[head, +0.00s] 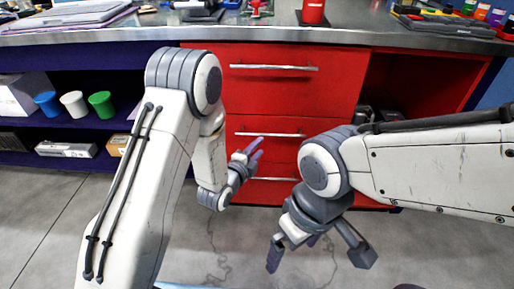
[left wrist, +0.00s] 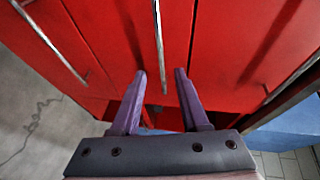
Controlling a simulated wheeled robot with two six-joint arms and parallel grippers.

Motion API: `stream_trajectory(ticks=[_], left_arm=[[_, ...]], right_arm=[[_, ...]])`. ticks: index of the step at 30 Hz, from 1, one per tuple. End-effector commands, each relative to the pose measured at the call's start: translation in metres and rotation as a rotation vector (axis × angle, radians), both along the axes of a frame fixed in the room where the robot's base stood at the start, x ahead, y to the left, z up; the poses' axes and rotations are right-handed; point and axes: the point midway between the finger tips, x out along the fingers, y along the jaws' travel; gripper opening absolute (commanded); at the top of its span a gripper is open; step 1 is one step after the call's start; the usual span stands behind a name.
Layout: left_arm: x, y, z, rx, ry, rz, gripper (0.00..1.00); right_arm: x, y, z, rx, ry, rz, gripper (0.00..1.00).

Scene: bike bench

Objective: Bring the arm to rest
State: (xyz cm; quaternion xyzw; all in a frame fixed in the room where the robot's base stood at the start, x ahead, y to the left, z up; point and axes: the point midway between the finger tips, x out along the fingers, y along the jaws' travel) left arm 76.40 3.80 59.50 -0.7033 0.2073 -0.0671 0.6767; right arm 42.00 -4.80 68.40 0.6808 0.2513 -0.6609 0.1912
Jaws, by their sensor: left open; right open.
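My left gripper (head: 255,149) is in front of the red drawer unit in the head view, with its arm coming in from the left. I cannot tell whether the fingertips touch the red surface. My right gripper (head: 292,252) hangs lower, over the grey floor. It is open, and I see nothing held in it.
The red drawer unit (head: 290,95) has several silver handles and sits under the metal bench top (head: 240,36). Blue, white and green cups (head: 101,104) stand on the dark shelf at left. A red can (head: 313,12) stands on the bench. The floor (head: 50,210) at left is clear.

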Motion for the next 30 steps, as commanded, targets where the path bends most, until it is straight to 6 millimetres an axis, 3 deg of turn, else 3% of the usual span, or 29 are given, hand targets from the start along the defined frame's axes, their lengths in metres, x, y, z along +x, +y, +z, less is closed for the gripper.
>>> stream_trajectory(ticks=[14,19,23,26,30], left_arm=[[0.000,-0.003,0.001,-0.007,0.017,-0.001,0.45],[-0.009,-0.020,0.010,-0.073,0.186,0.013,0.45],[-0.034,-0.035,0.020,-0.165,0.424,0.075,0.45],[-0.064,-0.042,0.027,-0.231,0.615,0.155,0.45],[-0.119,-0.044,0.039,-0.316,0.869,0.303,0.45]], right_arm=[[0.000,0.000,0.000,0.000,0.000,0.000,1.00],[0.000,0.000,0.000,0.000,0.000,0.000,1.00],[0.000,0.000,0.000,0.000,0.000,0.000,1.00],[0.000,0.000,0.000,0.000,0.000,0.000,1.00],[0.000,0.000,0.000,0.000,0.000,0.000,1.00]])
